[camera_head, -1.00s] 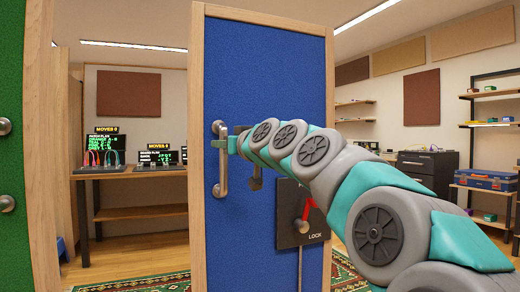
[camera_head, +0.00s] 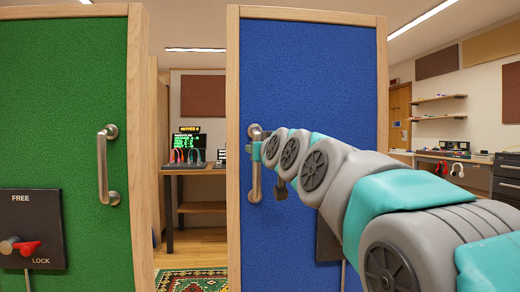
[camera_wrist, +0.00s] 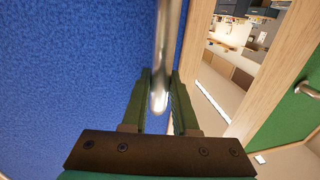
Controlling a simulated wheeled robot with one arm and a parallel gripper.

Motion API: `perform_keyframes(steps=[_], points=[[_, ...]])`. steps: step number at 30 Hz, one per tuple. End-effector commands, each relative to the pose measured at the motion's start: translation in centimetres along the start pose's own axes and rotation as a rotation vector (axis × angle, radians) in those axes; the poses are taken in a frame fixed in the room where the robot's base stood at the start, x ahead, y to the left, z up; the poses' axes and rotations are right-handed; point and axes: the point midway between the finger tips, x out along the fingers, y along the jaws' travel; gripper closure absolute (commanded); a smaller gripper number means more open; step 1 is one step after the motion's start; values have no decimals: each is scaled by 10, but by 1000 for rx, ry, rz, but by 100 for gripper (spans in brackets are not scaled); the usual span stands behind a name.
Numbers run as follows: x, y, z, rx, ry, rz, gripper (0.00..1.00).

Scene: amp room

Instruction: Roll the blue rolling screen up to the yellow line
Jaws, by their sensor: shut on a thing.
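The blue rolling screen (camera_head: 310,80) stands upright in a wood frame, right of centre in the head view. Its metal handle (camera_head: 256,180) is a vertical bar near the left edge. My gripper (camera_head: 257,151) is at the upper part of this bar. In the wrist view, the two dark fingers of my gripper (camera_wrist: 160,100) sit either side of the handle (camera_wrist: 168,50), shut on it. A dark lock plate (camera_head: 327,240) on the blue screen is mostly hidden behind my arm. No yellow line shows in these frames.
A green screen (camera_head: 70,90) with its own handle (camera_head: 104,165) and a FREE/LOCK plate (camera_head: 30,228) stands at the left. A gap between the screens shows a desk (camera_head: 195,170) and a patterned rug (camera_head: 192,280). Shelves (camera_head: 440,108) stand at the back right.

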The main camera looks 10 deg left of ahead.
Motion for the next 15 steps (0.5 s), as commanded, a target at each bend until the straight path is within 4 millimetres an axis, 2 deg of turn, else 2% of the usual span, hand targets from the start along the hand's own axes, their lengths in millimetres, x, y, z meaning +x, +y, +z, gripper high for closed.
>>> perform_keyframes(steps=[1, 2, 3, 9, 15], points=[[0, -4, 0, -1, 1, -5, 100], [0, -4, -1, -1, 1, -5, 72], [0, -4, -1, -1, 1, -5, 67], [0, -3, -1, -1, 1, -4, 45], [0, -2, -1, 0, 1, -3, 43]])
